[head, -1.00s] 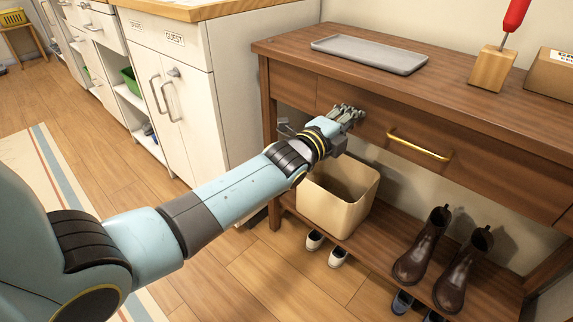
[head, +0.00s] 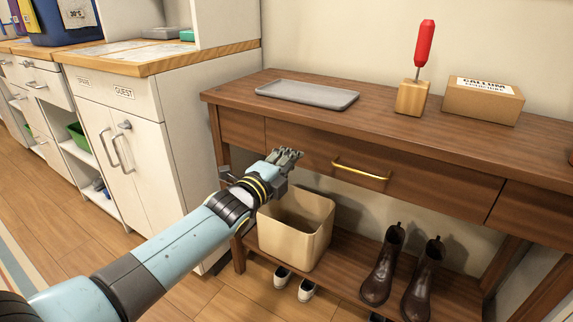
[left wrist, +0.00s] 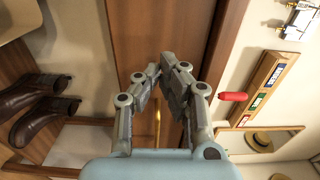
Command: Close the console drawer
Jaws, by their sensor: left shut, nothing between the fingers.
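The console (head: 228,103) is a brown wooden table with a wide drawer (head: 415,187) under its top. The drawer has a gold bar handle (head: 361,174). Its front looks about flush with the panels beside it; a small gap cannot be ruled out. My left gripper (head: 287,155) is shut and empty at the left part of the drawer front, left of the handle. Whether the fingertips touch the wood, I cannot tell. In the left wrist view the shut fingers (left wrist: 168,66) point along the wood, and part of the handle (left wrist: 157,125) shows between them. My right gripper is not in view.
A grey tray (head: 307,94), a red-handled tool in a wooden block (head: 411,98) and a cardboard box (head: 482,105) stand on top. A beige bin (head: 294,240) and brown boots (head: 383,270) are on the lower shelf. A white cabinet (head: 180,140) stands close on the left.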

